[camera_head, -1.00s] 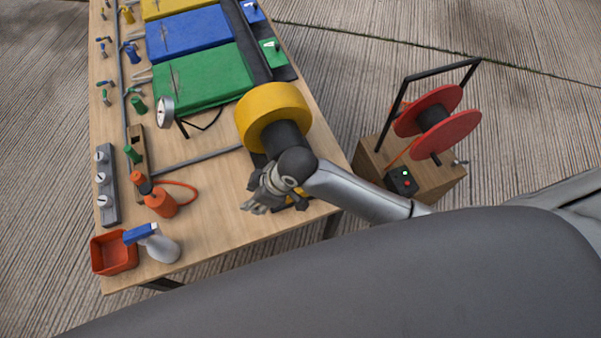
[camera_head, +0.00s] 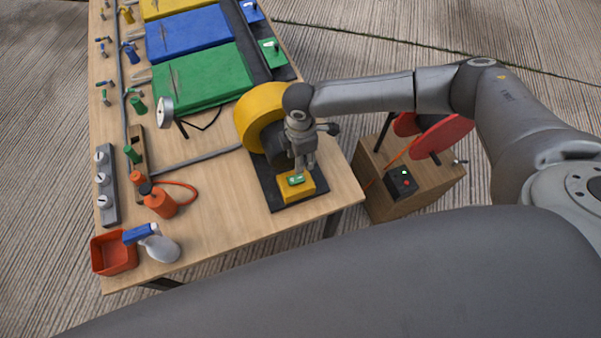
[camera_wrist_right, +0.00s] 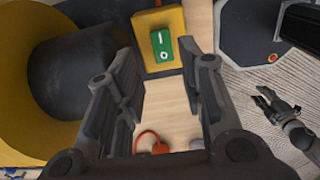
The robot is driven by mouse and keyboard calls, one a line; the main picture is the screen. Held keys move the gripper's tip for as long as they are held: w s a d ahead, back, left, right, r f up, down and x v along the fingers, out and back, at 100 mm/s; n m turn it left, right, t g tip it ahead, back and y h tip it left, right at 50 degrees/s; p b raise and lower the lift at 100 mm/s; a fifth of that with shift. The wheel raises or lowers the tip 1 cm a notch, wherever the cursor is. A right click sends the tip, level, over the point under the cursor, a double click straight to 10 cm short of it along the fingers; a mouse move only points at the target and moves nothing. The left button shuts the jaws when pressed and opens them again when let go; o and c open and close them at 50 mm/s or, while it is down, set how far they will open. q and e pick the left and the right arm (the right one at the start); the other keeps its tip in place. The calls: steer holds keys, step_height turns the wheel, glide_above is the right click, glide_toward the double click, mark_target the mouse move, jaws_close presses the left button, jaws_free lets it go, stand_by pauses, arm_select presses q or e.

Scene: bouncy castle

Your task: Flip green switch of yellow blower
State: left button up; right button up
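The yellow blower (camera_head: 258,112) stands on the wooden table with a dark round outlet. Beside it, a yellow switch box (camera_head: 310,190) sits on a black base plate (camera_head: 275,195). The green switch (camera_head: 296,180) is on top of the box; in the right wrist view the green switch (camera_wrist_right: 162,46) shows I and O marks. My right gripper (camera_head: 303,167) points down just above the switch, and no contact is visible. In the right wrist view its fingers (camera_wrist_right: 167,75) are spread and empty. My left gripper (camera_wrist_right: 278,104) shows at the right of that view, fingers apart, away from the switch.
The blower's drum (camera_wrist_right: 75,75) is close to one finger. A wooden box with a red reel (camera_head: 445,135) stands right of the table. A spray bottle (camera_head: 160,246), a red bin (camera_head: 113,254) and an orange bottle (camera_head: 160,203) are at the table's near left.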

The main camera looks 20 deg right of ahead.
mark_target(300, 178)
step_height(300, 178, down, 10)
steer(key=shift+f+p, duration=0.1)
steer(key=shift+p, duration=0.25)
steer(key=shift+c, duration=0.4)
steer(key=c, duration=0.7)
steer(key=shift+o, duration=0.2)
steer(key=shift+a+h+p, duration=0.3)
steer(key=shift+a+h, duration=0.1)
steer(key=shift+h, duration=0.5)
steer(key=shift+a+r+h, duration=0.2)
steer(key=shift+h, duration=0.9)
steer(key=shift+d, duration=0.1)
